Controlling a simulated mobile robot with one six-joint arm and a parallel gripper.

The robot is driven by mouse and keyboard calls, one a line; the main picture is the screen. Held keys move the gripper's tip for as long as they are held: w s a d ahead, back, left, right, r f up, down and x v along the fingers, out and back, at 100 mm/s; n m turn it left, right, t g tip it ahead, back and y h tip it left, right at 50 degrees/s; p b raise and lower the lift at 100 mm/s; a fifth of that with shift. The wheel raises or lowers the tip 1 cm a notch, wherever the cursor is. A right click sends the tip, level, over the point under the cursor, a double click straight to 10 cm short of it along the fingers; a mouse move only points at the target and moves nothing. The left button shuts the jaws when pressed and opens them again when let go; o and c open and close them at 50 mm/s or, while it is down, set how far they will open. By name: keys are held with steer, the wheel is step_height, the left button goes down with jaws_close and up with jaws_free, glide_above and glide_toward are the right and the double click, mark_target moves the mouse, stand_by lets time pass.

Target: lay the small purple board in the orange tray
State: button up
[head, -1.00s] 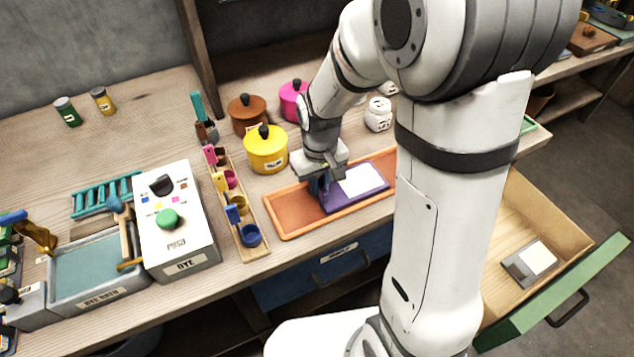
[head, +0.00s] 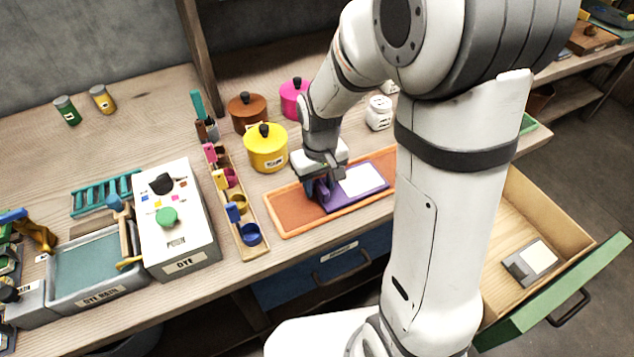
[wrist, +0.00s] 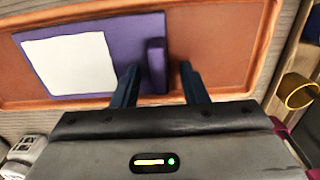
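The small purple board (head: 375,193) with a white sheet on top lies in the orange tray (head: 285,214), towards its right part. It also shows in the wrist view (wrist: 132,26), with its upright purple handle (wrist: 156,62) at one end. My gripper (wrist: 161,84) is open, with one dark finger on each side of the handle and a gap visible on both sides. In the head view my gripper (head: 320,182) is just over the handle end of the board. My arm hides the tray's right end in the head view.
A rack of coloured scoops (head: 254,243) stands just left of the tray. A yellow pot (head: 267,151) and a brown pot (head: 247,111) stand behind it. An open drawer (head: 518,218) with a grey board (head: 530,263) inside is at the right.

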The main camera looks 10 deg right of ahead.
step_height(320, 180, up, 8)
steer(key=shift+f+p, duration=0.1)
steer(key=shift+p, duration=0.25)
steer(key=s+d+r+m+t+p, duration=0.2)
steer(key=s+d+r, duration=0.5)
steer(key=s, duration=0.5)
step_height(320, 180, up, 3)
steer(key=shift+s+f+m+t+p, duration=0.1)
steer(key=shift+s+m+t+p, duration=0.2)
steer(key=shift+m+p, duration=0.45)
